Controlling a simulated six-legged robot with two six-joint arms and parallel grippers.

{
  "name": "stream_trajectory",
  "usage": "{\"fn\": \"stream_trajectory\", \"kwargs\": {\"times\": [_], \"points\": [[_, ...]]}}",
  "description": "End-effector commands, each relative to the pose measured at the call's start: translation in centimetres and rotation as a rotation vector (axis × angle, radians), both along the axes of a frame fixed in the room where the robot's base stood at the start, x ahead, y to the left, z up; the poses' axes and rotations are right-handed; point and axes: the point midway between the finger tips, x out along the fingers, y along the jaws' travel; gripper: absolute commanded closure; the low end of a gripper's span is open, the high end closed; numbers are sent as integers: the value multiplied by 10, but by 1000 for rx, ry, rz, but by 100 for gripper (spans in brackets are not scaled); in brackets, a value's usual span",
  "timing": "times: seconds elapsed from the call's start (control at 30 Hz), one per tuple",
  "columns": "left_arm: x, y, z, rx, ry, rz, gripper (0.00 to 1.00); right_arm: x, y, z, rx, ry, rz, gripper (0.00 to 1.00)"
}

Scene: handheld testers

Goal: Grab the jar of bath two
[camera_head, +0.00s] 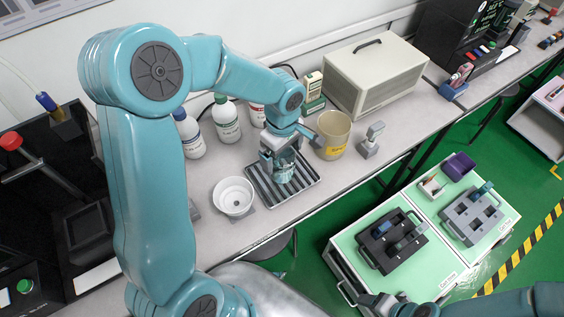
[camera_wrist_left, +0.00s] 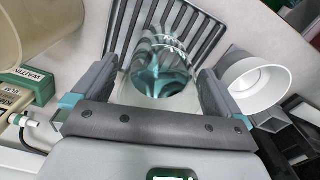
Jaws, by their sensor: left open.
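A clear glass jar with teal tones and white print (camera_head: 284,175) stands on a dark ribbed tray (camera_head: 307,190); the print is too small to read. It also shows in the left wrist view (camera_wrist_left: 160,68). My left gripper (camera_head: 281,158) is open over the jar, which hides part of it in the head view. In the left wrist view, the gripper's fingers (camera_wrist_left: 157,80) stand on both sides of the jar, with gaps visible. My right gripper (camera_head: 385,304) is at the bottom edge of the head view, low and away from the bench; its jaws are unclear.
A white bowl (camera_head: 233,196) stands just left of the tray. A beige beaker (camera_head: 333,134) and a small grey stand (camera_head: 370,140) are to its right. White bottles (camera_head: 226,122) stand behind. A large beige box (camera_head: 376,75) fills the back right.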

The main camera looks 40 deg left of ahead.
Motion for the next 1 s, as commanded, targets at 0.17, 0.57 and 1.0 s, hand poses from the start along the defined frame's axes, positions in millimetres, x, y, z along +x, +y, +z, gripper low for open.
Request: {"fn": "stream_trajectory", "kwargs": {"times": [0.17, 0.57, 1.0], "points": [[0, 0, -3, 0, -1, 0, 0, 0, 0, 0, 0, 0, 0, 37], [1, 0, -2, 0, -3, 0, 78, 0, 0, 0, 0, 0, 0, 37], [2, 0, 25, 1, -8, 1, 78, 0, 0, 1, 0, 0, 0, 37]]}}
